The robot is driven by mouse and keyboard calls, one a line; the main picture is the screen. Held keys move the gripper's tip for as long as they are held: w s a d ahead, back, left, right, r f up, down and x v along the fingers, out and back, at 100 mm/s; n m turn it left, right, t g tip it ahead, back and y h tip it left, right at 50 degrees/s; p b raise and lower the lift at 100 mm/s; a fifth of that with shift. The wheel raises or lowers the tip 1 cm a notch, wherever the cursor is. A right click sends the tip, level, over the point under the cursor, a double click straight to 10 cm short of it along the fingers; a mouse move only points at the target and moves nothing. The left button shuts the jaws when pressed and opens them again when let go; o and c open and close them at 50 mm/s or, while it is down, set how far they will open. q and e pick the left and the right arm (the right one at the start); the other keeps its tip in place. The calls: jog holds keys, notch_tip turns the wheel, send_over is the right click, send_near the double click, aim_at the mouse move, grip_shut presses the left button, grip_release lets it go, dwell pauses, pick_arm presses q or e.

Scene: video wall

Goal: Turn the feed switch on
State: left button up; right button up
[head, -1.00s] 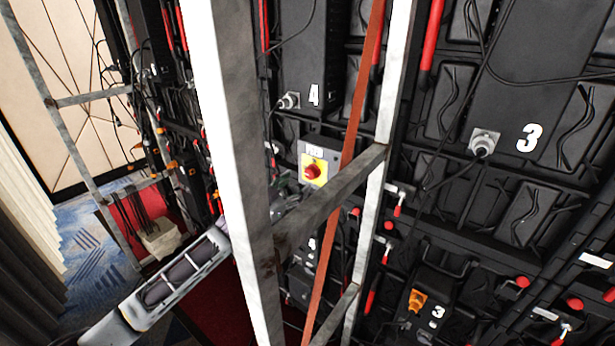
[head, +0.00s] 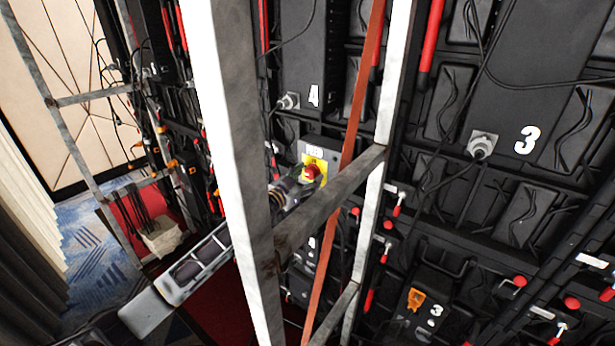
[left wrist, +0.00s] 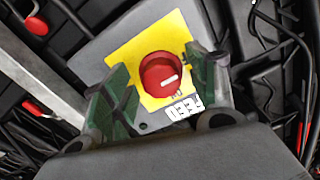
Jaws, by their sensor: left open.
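The feed switch is a red rotary knob (head: 311,172) on a yellow plate on a grey box (head: 318,145). My left gripper (head: 303,183) is open at the switch, partly hidden by the frame. In the left wrist view its green-padded fingers (left wrist: 160,84) stand on either side of the knob. I cannot tell whether they touch it. My right gripper is out of view.
A pale metal upright (head: 233,150) and a diagonal brace (head: 330,200) cross in front of my left arm. An orange-red strap (head: 350,140) hangs just right of the switch. Black panels with cables and red handles fill the right side. A bin (head: 160,238) stands at left.

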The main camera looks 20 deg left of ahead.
pick_arm(q)
jog(key=shift+w+d, duration=0.1)
jog(key=shift+w, duration=0.05)
jog(key=c, duration=1)
